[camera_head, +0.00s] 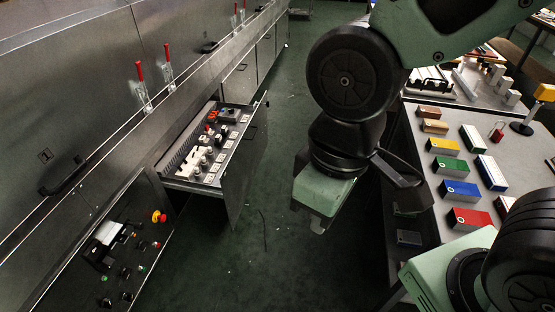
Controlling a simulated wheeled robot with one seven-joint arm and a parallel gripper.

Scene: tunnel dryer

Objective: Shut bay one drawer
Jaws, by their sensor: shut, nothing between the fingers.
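One drawer (247,165) stands pulled out from the long steel cabinet on the left. Its dark front panel faces right, into the aisle, with a handle near its top edge. Inside are several small white, red and black fittings. No bay number is readable on it, so I cannot tell whether it is bay one. My gripper (318,228) hangs over the aisle to the right of the drawer front, pointing down and apart from it. Its fingers look shut and empty, though the tips are small and partly hidden by its green body.
A control panel (115,245) with a red emergency button (158,216) is at lower left. Red-handled toggle clamps (142,85) line the cabinet ledge. A grey table (440,205) with coloured blocks stands right.

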